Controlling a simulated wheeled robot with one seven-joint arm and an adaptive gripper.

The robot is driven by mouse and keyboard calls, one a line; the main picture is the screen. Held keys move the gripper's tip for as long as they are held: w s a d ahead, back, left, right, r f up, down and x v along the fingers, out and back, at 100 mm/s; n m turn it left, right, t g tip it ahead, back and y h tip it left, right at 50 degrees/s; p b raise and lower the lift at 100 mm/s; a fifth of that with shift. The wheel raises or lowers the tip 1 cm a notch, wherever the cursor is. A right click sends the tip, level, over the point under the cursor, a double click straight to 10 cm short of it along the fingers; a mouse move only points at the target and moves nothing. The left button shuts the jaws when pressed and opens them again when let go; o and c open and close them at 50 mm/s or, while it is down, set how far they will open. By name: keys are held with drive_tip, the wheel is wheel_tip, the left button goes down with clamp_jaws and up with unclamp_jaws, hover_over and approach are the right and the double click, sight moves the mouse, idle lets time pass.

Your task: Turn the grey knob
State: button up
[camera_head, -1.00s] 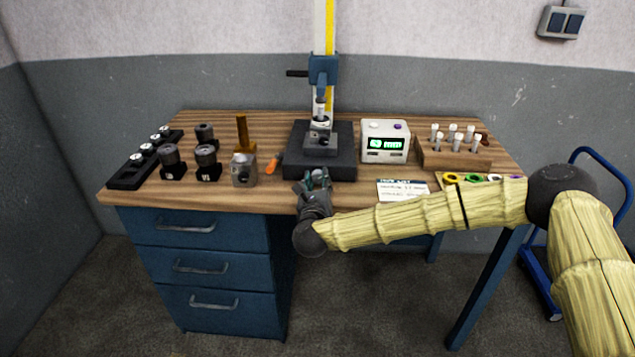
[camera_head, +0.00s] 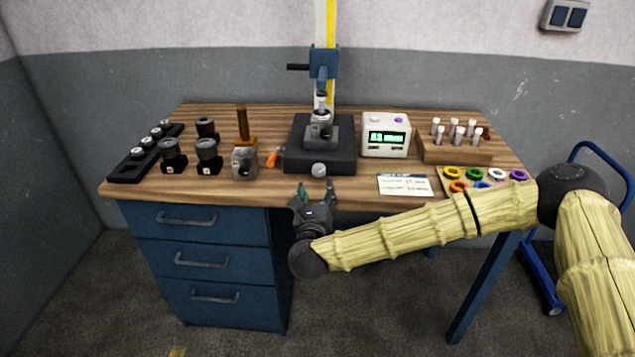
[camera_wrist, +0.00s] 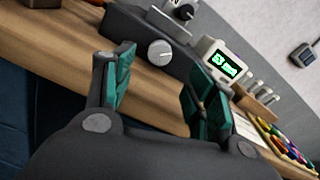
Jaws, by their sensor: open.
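The grey knob (camera_head: 319,170) is a round dial on the front face of the dark base block (camera_head: 300,157) of the stand in the middle of the table. In the wrist view the knob (camera_wrist: 160,52) shows its round face with a pale line across it, beyond and between my fingers. My gripper (camera_head: 313,190) is in front of the table's front edge, just below the knob in the head view. Its two green-padded fingers are apart with nothing between them, and they do not touch the knob. In the wrist view the gripper (camera_wrist: 158,95) also shows open.
A white display box (camera_head: 386,136) with green digits stands right of the base. An orange-handled tool (camera_head: 272,158) and a metal block (camera_head: 244,163) are to its left. A white card (camera_head: 405,185) lies near the front edge. The space before the knob is clear.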

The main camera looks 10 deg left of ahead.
drive_tip(key=shift+s+d, duration=0.2)
drive_tip(key=shift+s, duration=0.8)
drive_tip(key=shift+s+d, duration=0.15)
drive_tip(key=shift+s, duration=0.8)
